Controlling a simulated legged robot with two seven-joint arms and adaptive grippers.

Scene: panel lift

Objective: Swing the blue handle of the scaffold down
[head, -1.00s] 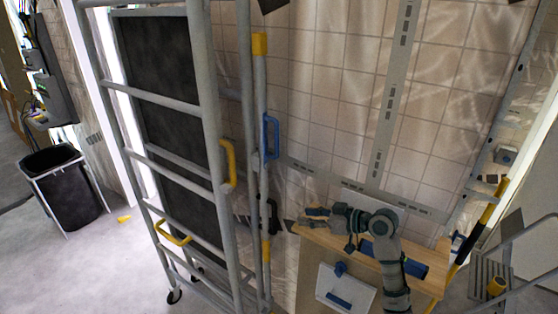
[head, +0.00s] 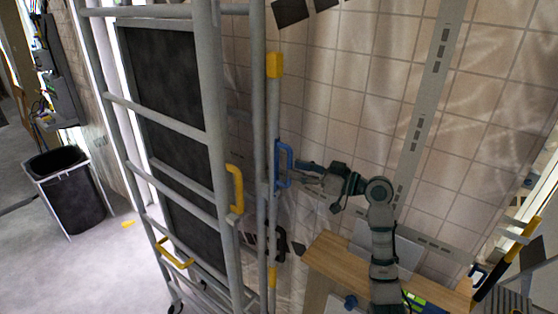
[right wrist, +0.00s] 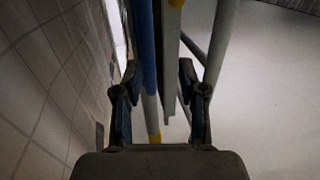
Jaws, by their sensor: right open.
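The blue handle (head: 287,166) is a D-shaped grip on a thin upright pole of the scaffold (head: 211,120), and it stands upright. My right gripper (head: 303,173) reaches in from the right, with its fingertips close beside the handle. In the right wrist view the gripper (right wrist: 158,70) is open. A blue bar of the handle (right wrist: 146,48) runs between its two fingers in the picture, nearer the left one. I cannot tell whether they touch. My left gripper is in neither view.
Yellow grips (head: 236,188) sit on the scaffold left of the pole. A wooden bench (head: 330,262) stands below my right arm. A tiled wall (head: 335,100) is behind. A black bin (head: 72,190) stands far left. The floor between bin and scaffold is mostly clear.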

